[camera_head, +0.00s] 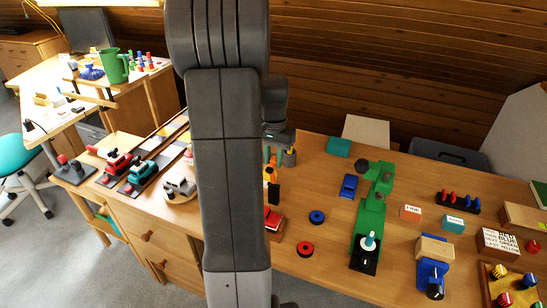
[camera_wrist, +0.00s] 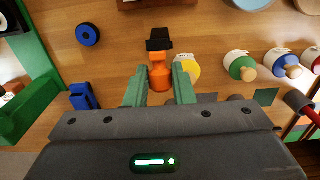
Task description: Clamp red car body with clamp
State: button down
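The red car body (camera_head: 272,219) rests on a brown wooden block (camera_head: 277,236) near the front of the workbench, partly hidden by my arm in the head view. A brown block edge (camera_wrist: 146,3) shows at the top of the wrist view, without the car. The clamp is orange with a black end (camera_wrist: 159,40); its orange body (camera_wrist: 160,76) sits between the green fingers of my gripper (camera_wrist: 160,82), which look closed on its sides. In the head view the clamp (camera_head: 273,190) shows just behind the car, apart from it, and the gripper is mostly hidden.
A blue ring (camera_head: 317,216) and a red ring (camera_head: 305,248) lie right of the car. Several capped pots, one with a green top (camera_wrist: 241,68), line the right of the wrist view.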

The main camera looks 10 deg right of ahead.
jog(key=shift+s+a+f+b, duration=0.1)
jog(key=shift+b, duration=0.35)
jog(key=s+a+t+h+b, duration=0.1)
jog(key=b, duration=0.3)
jog(key=s+a+f+t+h+b, duration=0.1)
jog(key=t+b, duration=0.1)
jog(key=b, duration=0.1)
jog(key=shift+s+f+b, duration=0.1)
jog(key=shift+s+b, duration=0.25)
jog(key=shift+b, duration=0.05)
jog(key=s+a+f+t+h+b, duration=0.1)
jog(key=b, duration=0.5)
jog(key=s+a+f+t+h+b, duration=0.1)
jog(key=s+t+b, duration=0.1)
jog(key=b, duration=0.4)
jog(key=shift+t, duration=0.3)
jog(key=shift+s+a+f+b, duration=0.2)
jog(key=shift+s+f+b, duration=0.2)
jog(key=shift+b, duration=0.65)
jog(key=shift+s, duration=0.1)
jog(key=c, duration=1.2)
grip_release()
jog(key=shift+c, duration=0.2)
jog(key=shift+r, duration=0.1)
